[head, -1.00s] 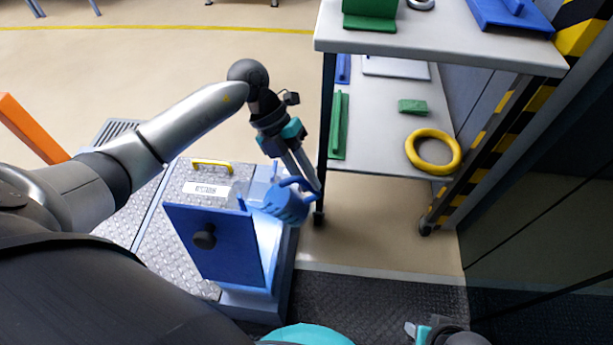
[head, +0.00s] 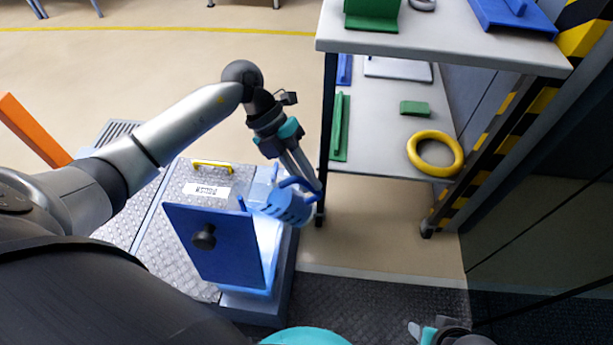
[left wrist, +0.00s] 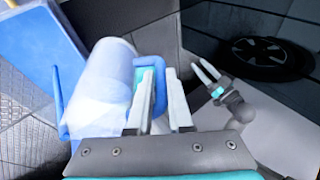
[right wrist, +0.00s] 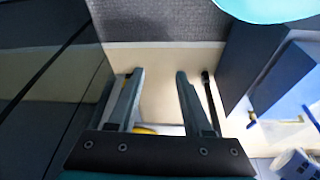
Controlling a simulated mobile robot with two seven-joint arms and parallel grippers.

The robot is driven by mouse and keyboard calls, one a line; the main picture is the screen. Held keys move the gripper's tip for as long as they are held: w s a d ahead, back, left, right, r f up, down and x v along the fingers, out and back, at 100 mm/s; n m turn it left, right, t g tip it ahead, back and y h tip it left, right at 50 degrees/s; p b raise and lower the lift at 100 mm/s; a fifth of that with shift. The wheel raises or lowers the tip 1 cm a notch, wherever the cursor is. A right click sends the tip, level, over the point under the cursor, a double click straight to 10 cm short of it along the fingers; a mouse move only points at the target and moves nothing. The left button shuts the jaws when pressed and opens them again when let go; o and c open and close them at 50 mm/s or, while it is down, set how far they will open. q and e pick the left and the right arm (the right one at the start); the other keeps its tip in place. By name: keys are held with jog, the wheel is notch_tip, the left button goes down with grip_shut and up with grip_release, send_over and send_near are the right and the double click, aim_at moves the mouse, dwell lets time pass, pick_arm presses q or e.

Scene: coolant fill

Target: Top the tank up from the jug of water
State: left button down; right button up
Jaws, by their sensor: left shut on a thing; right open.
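The jug (head: 283,208) has a pale, partly clear body and a blue handle. My left gripper (head: 309,180) is shut on the handle, also seen in the left wrist view (left wrist: 158,95). The jug is tilted toward the blue tank (head: 250,303), over its right side. The tank's blue flap with a black knob (head: 215,250) stands open in front and hides much of the opening. I cannot tell whether water is flowing. My right gripper is at the bottom edge of the head view (head: 420,331); in its wrist view (right wrist: 158,88) it is open and empty.
A grey shelf cart (head: 440,38) stands close right of the left gripper, with a yellow ring (head: 435,153) and green and blue items. A metal plate with a yellow handle (head: 212,166) lies behind the flap. Open floor (head: 385,225) lies below the cart.

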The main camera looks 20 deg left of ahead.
jog(key=shift+r, duration=0.1)
jog(key=shift+w+r, duration=0.1)
jog(key=shift+r, duration=0.1)
pick_arm(q)
jog(key=shift+r, duration=0.1)
pick_arm(e)
jog(key=shift+w+r, duration=0.1)
pick_arm(q)
jog(key=shift+a+h, duration=0.1)
jog(key=shift+h, duration=0.2)
jog(key=shift+b, duration=0.3)
pick_arm(e)
jog(key=shift+w+r, duration=0.1)
jog(key=shift+r, duration=0.15)
pick_arm(q)
jog(key=shift+s+a+r+t+h+b, duration=0.15)
jog(key=shift+t+h+b, duration=0.15)
jog(key=shift+b, duration=0.15)
pick_arm(e)
jog(key=shift+w+r+t, duration=0.1)
jog(key=shift+r+t, duration=0.2)
jog(key=shift+r, duration=0.7)
pick_arm(q)
jog(key=shift+a+h, duration=0.2)
jog(key=shift+h, duration=0.2)
pick_arm(e)
jog(key=shift+r, duration=0.45)
